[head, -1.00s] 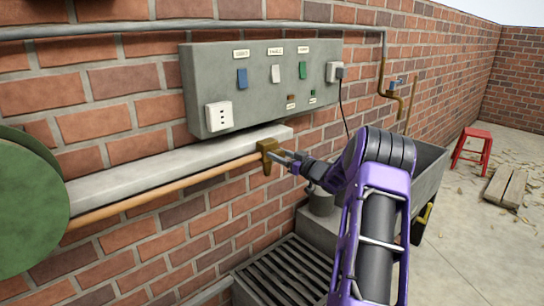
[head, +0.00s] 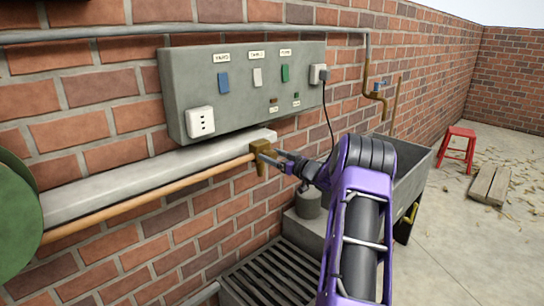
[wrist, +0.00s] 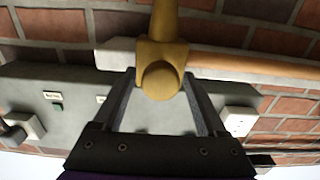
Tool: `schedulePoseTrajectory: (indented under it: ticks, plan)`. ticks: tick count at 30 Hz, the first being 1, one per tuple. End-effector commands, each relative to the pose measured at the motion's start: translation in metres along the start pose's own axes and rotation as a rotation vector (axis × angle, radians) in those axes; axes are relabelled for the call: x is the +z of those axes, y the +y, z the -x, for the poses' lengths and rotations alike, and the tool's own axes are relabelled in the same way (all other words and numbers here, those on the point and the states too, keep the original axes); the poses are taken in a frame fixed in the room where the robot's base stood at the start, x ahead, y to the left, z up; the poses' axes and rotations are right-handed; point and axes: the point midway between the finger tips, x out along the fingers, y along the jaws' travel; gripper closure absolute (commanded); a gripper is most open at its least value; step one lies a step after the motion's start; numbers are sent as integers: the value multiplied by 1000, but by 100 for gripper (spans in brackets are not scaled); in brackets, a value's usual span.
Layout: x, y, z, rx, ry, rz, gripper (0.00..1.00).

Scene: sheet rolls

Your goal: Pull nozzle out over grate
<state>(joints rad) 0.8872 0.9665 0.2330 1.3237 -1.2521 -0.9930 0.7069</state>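The brass nozzle (head: 262,155) is at the end of an orange hose (head: 150,204) that runs along the wall from the green reel (head: 15,215) at the left edge. My gripper (head: 279,160) is at the nozzle, coming from the right. In the wrist view, the nozzle (wrist: 160,78) lies between the two dark fingers, which appear to press on its sides, so my gripper (wrist: 159,85) looks shut on it. The slotted grate (head: 270,276) is on the floor below and right of the nozzle, partly hidden by my purple arm.
A grey ledge (head: 130,180) runs along the wall just above the hose. Above it hangs a switch panel (head: 235,105) with a plug and cable. A grey trough (head: 408,165) stands right of my arm. A red stool (head: 460,138) and planks (head: 490,186) are far off.

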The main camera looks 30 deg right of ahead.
Motion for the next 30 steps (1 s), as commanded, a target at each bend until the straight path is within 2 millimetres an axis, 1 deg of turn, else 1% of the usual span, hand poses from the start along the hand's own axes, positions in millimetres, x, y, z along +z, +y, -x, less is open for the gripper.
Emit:
schedulePoseTrajectory:
  ticks: [9, 11, 14, 17, 24, 30]
  plan:
    - [0, 0, 1, -1, 1, 0, 20]
    - [-1, 0, 4, 0, 0, 0, 20]
    - [-1, 0, 15, 0, 0, 0, 20]
    - [-1, 0, 34, 2, 0, 0, 20]
    - [0, 0, 94, 3, -1, -1, 20]
    - [0, 1, 139, 2, 0, 0, 20]
